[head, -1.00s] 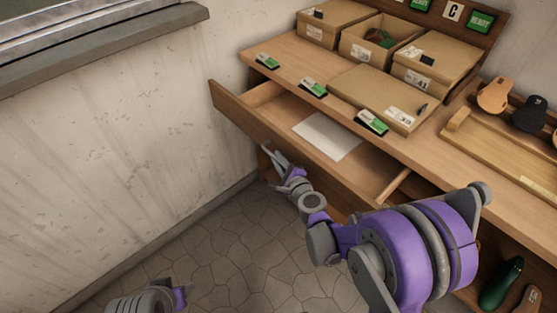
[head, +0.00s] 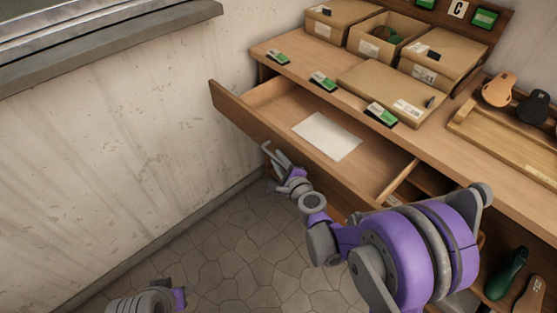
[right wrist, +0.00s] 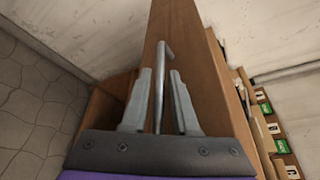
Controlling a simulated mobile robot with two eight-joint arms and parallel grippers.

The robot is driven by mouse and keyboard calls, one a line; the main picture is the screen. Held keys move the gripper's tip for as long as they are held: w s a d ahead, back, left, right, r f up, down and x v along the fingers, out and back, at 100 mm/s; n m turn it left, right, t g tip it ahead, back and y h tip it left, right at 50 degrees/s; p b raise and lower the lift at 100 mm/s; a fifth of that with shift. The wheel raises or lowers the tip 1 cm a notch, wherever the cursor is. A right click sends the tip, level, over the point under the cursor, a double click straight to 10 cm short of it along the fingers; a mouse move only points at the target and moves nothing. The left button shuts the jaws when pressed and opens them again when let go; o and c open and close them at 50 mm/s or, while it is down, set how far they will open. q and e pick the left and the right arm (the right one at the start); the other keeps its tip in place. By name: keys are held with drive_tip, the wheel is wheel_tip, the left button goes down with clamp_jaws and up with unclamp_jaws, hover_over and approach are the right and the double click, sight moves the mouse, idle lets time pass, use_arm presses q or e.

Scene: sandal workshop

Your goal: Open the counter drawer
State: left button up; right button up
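The counter drawer (head: 298,143) is pulled out from the wooden counter (head: 300,74), its inside showing with a white sheet (head: 327,136) lying in it. My right gripper (head: 274,156) is at the outer side of the drawer front. In the right wrist view its two fingers (right wrist: 160,104) stand apart, one on each side of the grey bar handle (right wrist: 164,62), with visible gaps. The drawer front (right wrist: 185,60) also shows there. Of my left arm only a grey and purple part shows at the bottom left of the head view; its fingers are out of sight.
Cardboard boxes (head: 380,88) and several green-and-white tags (head: 323,82) sit on the counter. A wooden tray (head: 500,140) and sandal soles (head: 498,90) are at the right. A wall (head: 110,130) stands close at the left. The stone floor before the drawer is clear.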

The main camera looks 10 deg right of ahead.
drive_tip(key=shift+s, duration=0.1)
drive_tip(key=v, duration=1)
drive_tip(key=shift+s, duration=0.35)
drive_tip(key=shift+r, duration=0.15)
drive_tip(key=s+a+r+n+g+y+p, duration=0.1)
drive_tip(key=s+a+r+n+g+p, duration=0.2)
drive_tip(key=n, duration=0.4)
drive_tip(key=s+a+r+n+g+y+p, duration=0.1)
drive_tip(key=s+r+n+g+p, duration=0.25)
drive_tip(key=s+n, duration=0.3)
drive_tip(key=s+d+r+n+g+h+p, duration=0.2)
drive_tip(key=s+d+n+h, duration=0.3)
drive_tip(key=s, duration=0.5)
drive_tip(key=d+n+g+p, duration=0.1)
drive_tip(key=d+n, duration=0.1)
drive_tip(key=n, duration=0.1)
drive_tip(key=shift+d+n+p, duration=0.15)
drive_tip(key=shift+n+p, duration=0.15)
drive_tip(key=shift+n, duration=0.05)
drive_tip(key=shift+s+g, duration=0.15)
drive_tip(key=shift+g, duration=0.1)
